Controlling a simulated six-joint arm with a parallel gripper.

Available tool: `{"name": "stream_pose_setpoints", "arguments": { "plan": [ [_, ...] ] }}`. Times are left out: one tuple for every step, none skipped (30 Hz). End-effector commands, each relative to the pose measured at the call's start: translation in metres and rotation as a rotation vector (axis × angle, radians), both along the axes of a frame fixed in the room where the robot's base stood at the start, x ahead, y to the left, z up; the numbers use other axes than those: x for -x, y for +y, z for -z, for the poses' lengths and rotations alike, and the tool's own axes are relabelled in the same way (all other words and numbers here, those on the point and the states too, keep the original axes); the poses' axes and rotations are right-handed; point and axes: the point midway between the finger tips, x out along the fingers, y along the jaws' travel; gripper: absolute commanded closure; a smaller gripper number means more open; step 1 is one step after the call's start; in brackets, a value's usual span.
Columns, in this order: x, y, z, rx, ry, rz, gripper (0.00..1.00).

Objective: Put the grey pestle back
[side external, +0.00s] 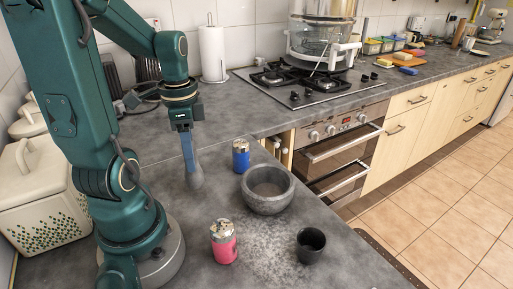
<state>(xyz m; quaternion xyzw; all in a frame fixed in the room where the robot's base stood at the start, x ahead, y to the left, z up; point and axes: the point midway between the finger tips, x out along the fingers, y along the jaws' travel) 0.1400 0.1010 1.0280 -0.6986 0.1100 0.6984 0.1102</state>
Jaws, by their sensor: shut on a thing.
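The grey pestle (194,172) hangs nearly upright from my gripper (184,128), with its thick end down. My gripper is shut on its upper part. The pestle is to the left of the grey stone mortar (268,205) and apart from it. Whether the pestle's lower end touches the counter cannot be told. The mortar stands upright on the counter, and its hollow looks empty. The fingertips are small in this view.
A blue shaker (241,157) with a metal top stands behind the mortar. A pink shaker (223,243) and a black cup (311,246) stand in front of it. A cream canister (40,200) is at left. The grey counter (150,130) has free room behind the pestle.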

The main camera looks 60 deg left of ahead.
Motion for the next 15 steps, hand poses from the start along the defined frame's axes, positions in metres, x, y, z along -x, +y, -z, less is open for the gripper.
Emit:
{"name": "stream_pose_setpoints", "arguments": {
  "plan": [
    [0.001, -0.001, 0.007, 0.006, 0.005, 0.0, 1.0],
    [0.001, -0.001, 0.011, 0.006, 0.005, 0.001, 1.0],
    [0.001, -0.001, 0.016, 0.007, 0.005, 0.001, 1.0],
    [0.0, -0.001, 0.02, 0.005, 0.004, 0.001, 1.0],
    [0.0, -0.001, 0.023, 0.005, 0.004, 0.001, 1.0],
    [0.0, -0.001, 0.026, 0.005, 0.004, 0.001, 1.0],
    [0.0, -0.001, 0.027, 0.003, 0.002, 0.001, 1.0],
    [0.0, -0.001, 0.028, 0.003, 0.002, 0.001, 1.0],
    [0.0, 0.0, 0.029, 0.002, 0.001, 0.001, 1.0],
    [0.0, 0.0, 0.029, 0.001, 0.0, 0.001, 1.0],
    [0.0, 0.0, 0.029, 0.0, 0.0, 0.001, 1.0],
    [0.0, 0.0, 0.029, 0.0, -0.001, 0.001, 1.0],
    [0.0, 0.0, 0.029, 0.0, -0.001, 0.001, 1.0],
    [0.0, 0.0, 0.029, 0.0, -0.001, 0.001, 1.0],
    [0.0, 0.0, 0.029, 0.0, -0.001, 0.001, 1.0]
  ]
}}
